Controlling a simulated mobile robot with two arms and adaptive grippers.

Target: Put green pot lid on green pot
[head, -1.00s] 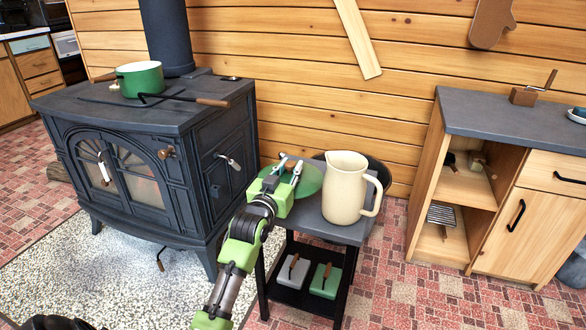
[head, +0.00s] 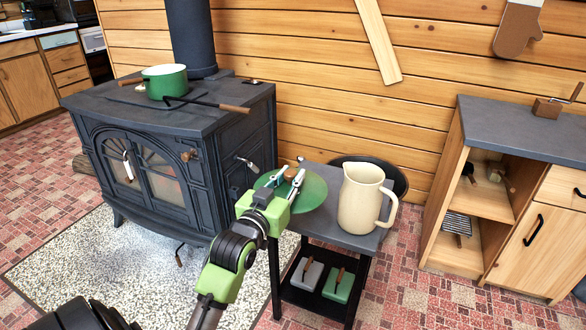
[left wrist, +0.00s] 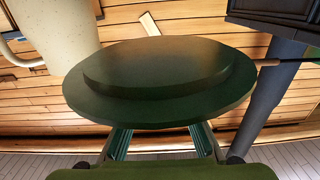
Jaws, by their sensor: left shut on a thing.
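The green pot (head: 165,82) stands on top of the black stove, upright and open, with no lid on it. The round green lid (head: 312,192) is at the left edge of the small dark side table, beside the cream pitcher. My left gripper (head: 291,178) is shut on the lid near its middle, with the brown handle between or beside the fingers. In the left wrist view the lid (left wrist: 160,85) fills the middle, just beyond the fingers, and looks roughly level. Its exact height over the table is unclear. My right gripper is not in view.
A poker-like tool (head: 215,104) with a wooden handle lies on the stove (head: 235,100) in front of the pot. The pitcher (head: 362,200) stands close to the lid's right. A black stovepipe (head: 190,40) rises behind the pot. A wooden cabinet (head: 480,125) stands at the right.

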